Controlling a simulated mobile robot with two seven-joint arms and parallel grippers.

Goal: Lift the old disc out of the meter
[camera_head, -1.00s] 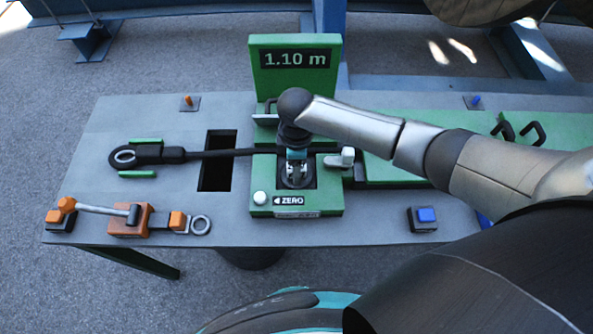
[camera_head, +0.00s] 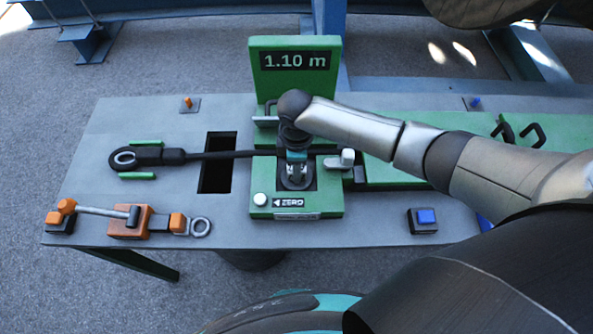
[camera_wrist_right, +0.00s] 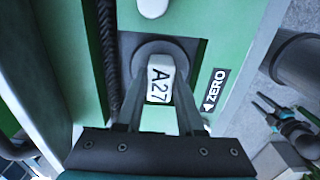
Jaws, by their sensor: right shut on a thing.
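The green meter (camera_head: 265,185) stands on the grey table. The old disc (camera_wrist_right: 140,58) lies in the meter's dark square recess, a round dark grey plate with a pale tab (camera_wrist_right: 160,79) marked A27. My right gripper (camera_wrist_right: 160,100) points down over the meter and is shut on the tab, one finger on each side. It also shows in the head view (camera_head: 296,178), where it covers most of the disc. The disc looks level in the recess; I cannot tell if it has any gap below it. A small teal and black part in the right wrist view may be my left gripper, its jaws unclear.
The meter's display (camera_head: 295,60) reads 1.10 m. A black cable (camera_head: 225,154) crosses the table's slot to an eyelet (camera_head: 124,157). A white lever (camera_head: 340,159) stands right of the recess. An orange tool (camera_head: 130,220) lies front left, a blue button (camera_head: 426,216) front right.

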